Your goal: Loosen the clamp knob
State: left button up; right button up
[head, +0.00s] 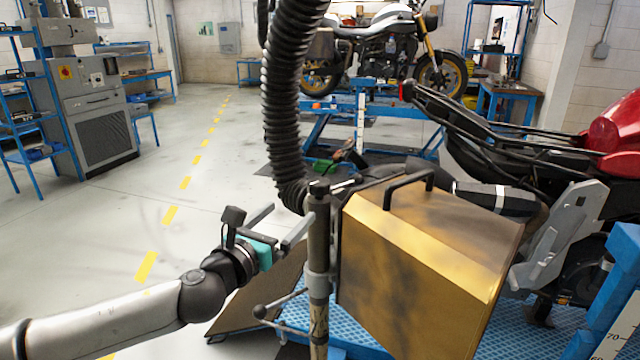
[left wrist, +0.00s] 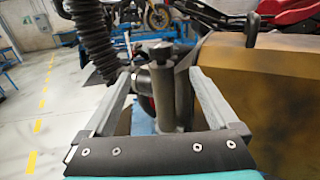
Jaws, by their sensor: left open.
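A dark knob (head: 319,188) sits on top of an upright metal post (head: 317,245) beside the gold box. I take it for the clamp knob, but cannot be sure. A grey clamp collar (head: 318,285) with a thin ball-ended handle (head: 262,311) is lower on the post. My left gripper (head: 281,222) is open and empty, left of the post and a little below the knob. In the left wrist view, the post (left wrist: 166,95) and its dark top (left wrist: 158,48) appear between the spread fingers (left wrist: 160,82), farther out than the fingertips. My right gripper is not in view.
A black corrugated hose (head: 290,95) hangs down close to the post. A gold box (head: 420,270) with a black handle stands just right of it. A blue lift platform (head: 350,345) and a red motorcycle (head: 615,130) are beyond.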

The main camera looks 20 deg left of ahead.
aim_at(314, 191)
pick_arm(q)
jog(key=w, duration=0.4)
jog(key=w+d, duration=0.1)
jog(key=w, duration=0.3)
jog(key=w+d, duration=0.1)
jog(key=w, duration=0.3)
jog(key=shift+w+d+b, duration=0.15)
jog(key=shift+w+b, duration=0.25)
jog(key=shift+w, duration=0.55)
jog(key=shift+c, duration=0.3)
jog(key=c, duration=1.3)
jog(key=shift+d+r+n+y+p, duration=0.1)
jog(key=shift+d+n+y+p, duration=0.05)
jog(key=shift+n+y+p, duration=1.3)
jog(key=shift+n+y, duration=0.95)
jog(key=shift+y, duration=1.2)
